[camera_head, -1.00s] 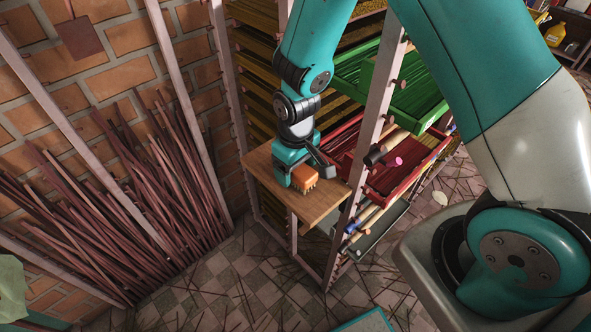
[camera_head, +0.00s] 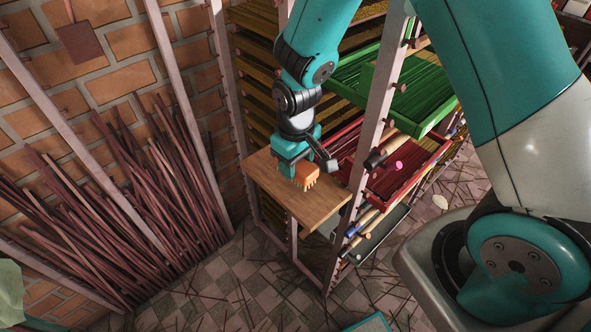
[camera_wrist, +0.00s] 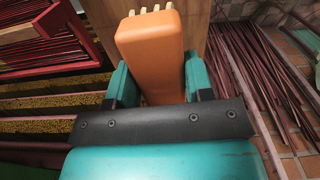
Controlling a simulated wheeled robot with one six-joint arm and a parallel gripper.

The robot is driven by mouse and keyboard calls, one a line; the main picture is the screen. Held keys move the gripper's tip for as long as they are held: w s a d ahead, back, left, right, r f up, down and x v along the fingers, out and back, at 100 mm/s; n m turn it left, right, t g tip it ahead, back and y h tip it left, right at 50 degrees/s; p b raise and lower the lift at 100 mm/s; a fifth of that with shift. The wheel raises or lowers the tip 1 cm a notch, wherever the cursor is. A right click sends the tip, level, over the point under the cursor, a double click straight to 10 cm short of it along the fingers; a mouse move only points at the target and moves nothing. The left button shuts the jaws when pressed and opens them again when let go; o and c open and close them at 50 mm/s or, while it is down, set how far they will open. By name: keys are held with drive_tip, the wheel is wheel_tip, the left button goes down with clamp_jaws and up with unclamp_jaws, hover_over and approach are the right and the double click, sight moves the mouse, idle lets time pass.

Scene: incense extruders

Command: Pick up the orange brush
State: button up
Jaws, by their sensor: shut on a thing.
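The orange brush (camera_head: 306,178) has a block-shaped orange back and pale bristle tufts. My gripper (camera_head: 296,170) is shut on it at the wooden shelf board (camera_head: 300,212). In the wrist view the brush (camera_wrist: 152,60) sits between the two teal fingers of my gripper (camera_wrist: 155,85), with its bristle tufts showing at the far end. The head view does not clearly show whether the bristles still touch the board. Part of the brush is hidden behind the gripper.
A metal rack post (camera_head: 376,105) stands right of the board. A red tray (camera_head: 405,180) and a green tray (camera_head: 418,105) of sticks jut out beyond it. Dark red sticks (camera_head: 130,190) lean on the brick wall at left. The board is otherwise clear.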

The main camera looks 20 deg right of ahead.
wheel_tip(320, 180, up, 17)
drive_tip(key=shift+r+b, duration=0.15)
drive_tip(key=shift+b, duration=0.25)
drive_tip(key=o, duration=0.3)
drive_tip(key=shift+c, duration=1)
drive_tip(key=shift+a, duration=0.15)
